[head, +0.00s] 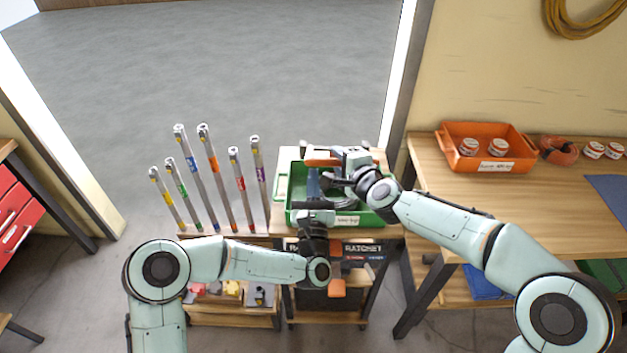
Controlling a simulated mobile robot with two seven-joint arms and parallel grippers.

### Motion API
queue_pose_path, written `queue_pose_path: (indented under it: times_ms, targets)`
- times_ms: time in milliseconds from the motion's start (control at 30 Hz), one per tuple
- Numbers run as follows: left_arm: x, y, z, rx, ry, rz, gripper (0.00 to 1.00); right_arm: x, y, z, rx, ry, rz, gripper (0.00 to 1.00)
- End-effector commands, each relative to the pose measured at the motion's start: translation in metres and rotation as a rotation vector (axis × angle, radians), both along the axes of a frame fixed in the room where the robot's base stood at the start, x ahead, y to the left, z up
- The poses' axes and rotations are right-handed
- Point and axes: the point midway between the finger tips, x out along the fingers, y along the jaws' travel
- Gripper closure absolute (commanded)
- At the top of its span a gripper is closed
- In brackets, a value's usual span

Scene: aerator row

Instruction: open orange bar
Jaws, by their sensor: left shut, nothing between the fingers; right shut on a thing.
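The orange bar (221,180) is a tall, thin metal tube with an orange band near its top. It stands upright, leaning slightly, in a row of similar bars on the bench. My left gripper (314,214) is shut and empty at the front edge of the green crate (283,190), right of the row and apart from it. My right gripper (338,160) is above the crate, shut on an orange-handled tool (321,162). The tool's far end and the fingers' contact are partly hidden.
Bars with yellow, green, blue, red and purple bands flank the orange one. The green crate holds a dark blue-handled tool (313,184) and a grey coil (346,203). An orange bin (519,149) with white-lidded jars sits on the right bench. Open floor lies behind the row.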

Motion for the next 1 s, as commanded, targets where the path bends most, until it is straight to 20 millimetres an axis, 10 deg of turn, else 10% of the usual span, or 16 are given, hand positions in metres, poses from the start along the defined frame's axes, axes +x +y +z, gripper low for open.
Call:
queue_pose_path:
  times_ms: [533, 567, 600, 1000]
  targets:
    - [0.011, 0.002, 0.021, -0.001, -0.009, 0.006, 1.0, -0.001, 0.0, -0.006, 0.001, 0.015, 0.004, 1.0]
    - [0.011, 0.002, 0.022, -0.001, -0.009, 0.005, 1.0, -0.001, 0.0, -0.006, 0.001, 0.015, 0.004, 0.63]
    - [0.01, 0.002, 0.022, -0.002, -0.01, 0.005, 1.0, -0.001, 0.0, -0.006, 0.0, 0.016, 0.004, 0.53]
    - [0.01, 0.001, 0.023, -0.003, -0.013, 0.004, 1.0, -0.002, -0.001, -0.006, -0.001, 0.014, 0.002, 0.53]
